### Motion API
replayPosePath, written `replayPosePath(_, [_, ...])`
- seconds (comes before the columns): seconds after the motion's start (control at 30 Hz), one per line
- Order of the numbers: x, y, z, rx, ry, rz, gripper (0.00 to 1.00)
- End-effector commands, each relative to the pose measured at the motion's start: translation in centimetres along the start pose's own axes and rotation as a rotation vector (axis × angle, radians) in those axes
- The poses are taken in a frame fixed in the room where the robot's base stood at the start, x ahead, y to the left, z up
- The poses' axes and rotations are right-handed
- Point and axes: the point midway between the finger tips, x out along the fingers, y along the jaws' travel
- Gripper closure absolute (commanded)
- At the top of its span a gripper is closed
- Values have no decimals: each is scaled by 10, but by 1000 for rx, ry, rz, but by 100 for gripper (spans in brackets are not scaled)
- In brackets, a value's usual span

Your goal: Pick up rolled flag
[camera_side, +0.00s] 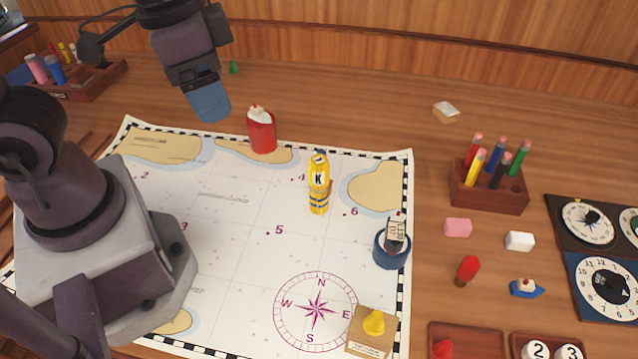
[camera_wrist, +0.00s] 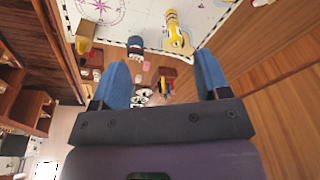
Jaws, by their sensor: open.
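The rolled flag (camera_side: 319,182) is a yellow roll with blue bands and a "K" label. My gripper (camera_side: 209,105) is raised over the chart's far edge, up and left of the flag in the side view. Its blue fingers are spread with nothing between them in the wrist view (camera_wrist: 162,72). It is clear of the flag.
A red container (camera_side: 262,131) with a white top stands between my gripper and the flag in the side view. A blue holder (camera_side: 391,249) stands at the chart's right edge. A wooden pencil block (camera_side: 489,197) and dials (camera_side: 587,223) stand right. The chart's middle is clear.

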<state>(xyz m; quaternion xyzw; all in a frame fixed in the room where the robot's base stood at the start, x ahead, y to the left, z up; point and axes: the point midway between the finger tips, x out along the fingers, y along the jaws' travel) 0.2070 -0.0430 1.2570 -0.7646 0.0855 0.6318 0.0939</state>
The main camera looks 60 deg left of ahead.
Motion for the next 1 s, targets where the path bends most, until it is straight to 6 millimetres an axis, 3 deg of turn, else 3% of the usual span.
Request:
replayPosePath(0.03, [17, 8, 2, 76, -91, -13, 31])
replayPosePath(0.23, [70, 24, 15, 374, -398, -140, 31])
replayPosePath(0.6, [150, 23, 38, 1000, -875, -573, 31])
replayPosePath(0.8, [191, 21, 35, 1377, -1030, -903, 31])
replayPosePath(1.0, [233, 28, 22, 1739, -1045, -1253, 31])
